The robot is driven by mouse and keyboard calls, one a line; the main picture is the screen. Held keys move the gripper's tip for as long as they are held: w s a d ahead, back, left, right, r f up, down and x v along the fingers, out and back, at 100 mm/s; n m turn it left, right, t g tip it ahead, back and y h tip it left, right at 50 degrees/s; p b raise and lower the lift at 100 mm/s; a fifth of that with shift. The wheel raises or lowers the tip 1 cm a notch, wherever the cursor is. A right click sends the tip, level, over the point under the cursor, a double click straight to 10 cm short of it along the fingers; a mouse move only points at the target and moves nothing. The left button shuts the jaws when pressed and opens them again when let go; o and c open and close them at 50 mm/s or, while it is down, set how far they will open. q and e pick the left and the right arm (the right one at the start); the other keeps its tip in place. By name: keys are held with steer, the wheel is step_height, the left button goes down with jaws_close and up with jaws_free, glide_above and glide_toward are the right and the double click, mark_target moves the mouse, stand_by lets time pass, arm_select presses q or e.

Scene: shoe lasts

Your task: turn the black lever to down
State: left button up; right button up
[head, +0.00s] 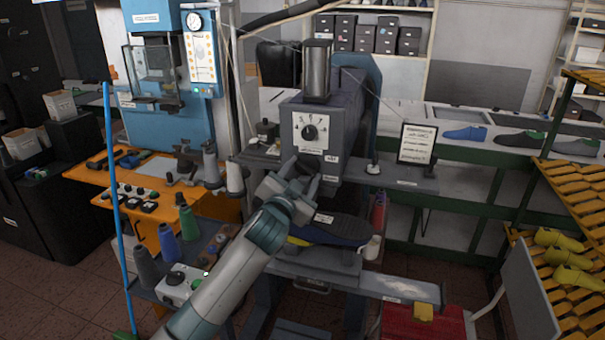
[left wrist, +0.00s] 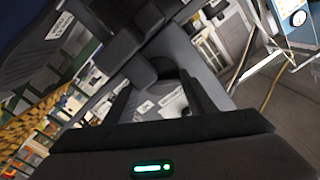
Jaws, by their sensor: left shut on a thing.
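My left gripper (head: 299,175) is at the machine's front, just below the dial plate. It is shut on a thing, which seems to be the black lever. The lever is mostly hidden by the dark fingers, and I cannot tell its angle. In the left wrist view the dark fingers (left wrist: 160,95) reach towards dark machine parts close ahead. My right gripper is not in view.
A blue-and-yellow shoe sole (head: 325,229) lies on the machine's lower support, beneath my gripper. A framed sign (head: 417,144) stands to the right. Thread cones (head: 167,243) and a control box (head: 180,283) stand left of my arm. A blue press (head: 160,60) stands at the back left.

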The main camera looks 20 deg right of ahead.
arm_select(q)
steer(key=shift+m, duration=0.3)
steer(key=o, duration=1)
steer(key=shift+o, duration=0.2)
steer(key=shift+b+v, duration=0.35)
steer(key=shift+v, duration=0.5)
steer(key=b+v, duration=0.5)
steer(key=v, duration=1)
steer(key=shift+s+a, duration=0.2)
steer(key=shift+s, duration=0.1)
